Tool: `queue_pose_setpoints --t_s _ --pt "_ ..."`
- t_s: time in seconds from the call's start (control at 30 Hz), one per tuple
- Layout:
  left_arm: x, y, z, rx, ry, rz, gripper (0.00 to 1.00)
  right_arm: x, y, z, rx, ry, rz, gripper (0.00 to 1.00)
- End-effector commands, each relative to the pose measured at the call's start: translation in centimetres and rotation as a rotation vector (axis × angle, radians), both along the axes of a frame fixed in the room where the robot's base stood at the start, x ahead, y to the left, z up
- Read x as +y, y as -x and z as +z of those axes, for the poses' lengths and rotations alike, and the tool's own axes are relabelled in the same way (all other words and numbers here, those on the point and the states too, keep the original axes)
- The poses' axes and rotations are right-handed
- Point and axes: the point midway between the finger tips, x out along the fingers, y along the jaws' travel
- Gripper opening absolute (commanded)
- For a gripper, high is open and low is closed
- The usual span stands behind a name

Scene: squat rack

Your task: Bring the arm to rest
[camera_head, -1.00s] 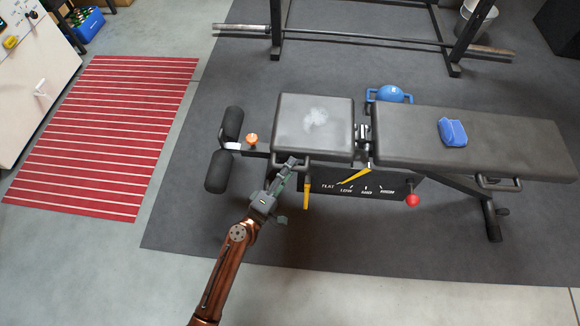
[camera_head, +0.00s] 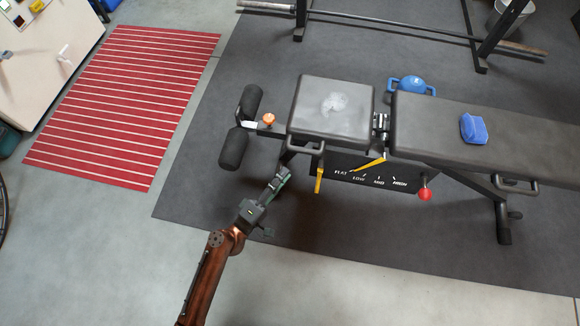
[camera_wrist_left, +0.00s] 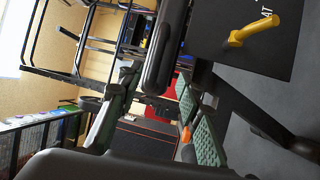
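My left arm (camera_head: 205,280) comes in from the lower left in the head view. Its gripper (camera_head: 281,174) is in the air over the floor, in front of the left end of the weight bench, below the seat pad (camera_head: 332,108). My right gripper is in neither view.
The bench has a backrest (camera_head: 540,137) with a blue object (camera_head: 473,129) on it, foam rollers (camera_head: 233,149), a yellow lever (camera_head: 319,180) and a red knob (camera_head: 425,194). A blue kettlebell-like object (camera_head: 411,85) is behind. Grey floor (camera_head: 350,295) in front is clear.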

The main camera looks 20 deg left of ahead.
Motion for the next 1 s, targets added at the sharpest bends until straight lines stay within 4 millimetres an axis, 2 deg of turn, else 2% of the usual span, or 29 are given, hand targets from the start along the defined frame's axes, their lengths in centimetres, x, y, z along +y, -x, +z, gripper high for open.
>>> queue_pose_setpoints --t_s 0.7,0.77,0.87,0.97,1.0 --pt "0.3 0.7 -0.5 0.006 -0.012 0.002 0.33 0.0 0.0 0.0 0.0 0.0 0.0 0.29" --pt "0.5 1.3 -1.6 0.024 -0.04 0.005 0.33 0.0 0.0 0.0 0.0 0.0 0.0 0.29" --pt "1.2 3.6 -5.2 0.079 -0.141 0.014 0.33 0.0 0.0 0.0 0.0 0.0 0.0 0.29" --pt "2.6 7.7 -10.4 0.16 -0.309 0.019 0.33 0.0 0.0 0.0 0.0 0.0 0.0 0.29" --pt "3.3 9.7 -12.5 0.193 -0.385 0.019 0.33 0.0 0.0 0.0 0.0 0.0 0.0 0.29"
